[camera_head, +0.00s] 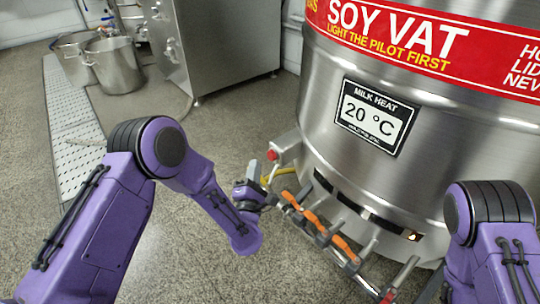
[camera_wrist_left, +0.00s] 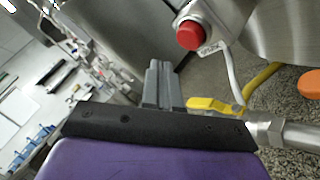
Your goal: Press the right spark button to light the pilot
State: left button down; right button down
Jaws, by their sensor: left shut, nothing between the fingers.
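A red button (camera_head: 272,155) sits on a grey box at the left side of the steel soy vat (camera_head: 330,90). It shows larger in the left wrist view (camera_wrist_left: 189,36), with a small label below it that I cannot read fully. My left gripper (camera_head: 253,172) is shut and empty, just left of and below this button. In the left wrist view its closed fingers (camera_wrist_left: 158,72) point up, left of the button and apart from it. A small red part (camera_head: 388,296) shows low at the right end of the pipe; I cannot tell whether it is a button. My right gripper is out of view.
A pipe with several orange handles (camera_head: 312,222) runs along the vat's lower front. A yellow lever (camera_wrist_left: 205,103) is close right of my left fingers. The vat's display (camera_head: 372,116) reads 20 °C. Steel pots (camera_head: 114,66) stand far left. Floor left of the vat is clear.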

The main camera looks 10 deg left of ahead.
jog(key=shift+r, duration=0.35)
pick_arm(q)
jog(key=shift+s+a, duration=0.9)
jog(key=shift+s, duration=0.25)
